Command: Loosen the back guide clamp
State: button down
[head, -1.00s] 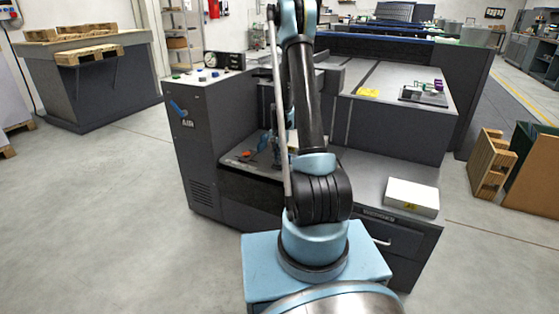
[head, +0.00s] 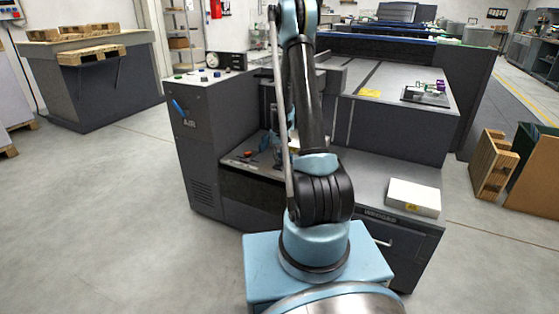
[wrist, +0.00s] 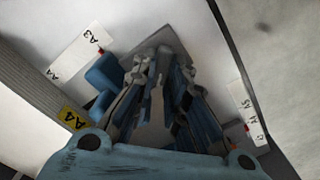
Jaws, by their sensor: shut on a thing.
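My gripper (wrist: 162,62) points down at a pale surface in the wrist view. Its fingers are closed around a small grey piece between the tips, which looks like the back guide clamp; the fingers hide most of it. A blue block (wrist: 104,73) stands close to the left of the fingers. In the head view my arm hides the gripper and the clamp. Blue parts (head: 267,141) show beside my arm on the machine's low deck.
White scale strips lie left (wrist: 80,52) and right (wrist: 245,112) of the fingers, with red marks. A yellow A4 label (wrist: 73,118) is nearby. The dark machine (head: 400,126) surrounds the deck; a white box (head: 413,198) stands on its right ledge. The floor at left is clear.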

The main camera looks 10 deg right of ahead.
jog(key=shift+n, duration=0.5)
jog(key=c, duration=1.9)
grip_release()
jog(key=shift+r, duration=0.1)
notch_tip(320, 180, up, 12)
jog(key=shift+f, duration=0.15)
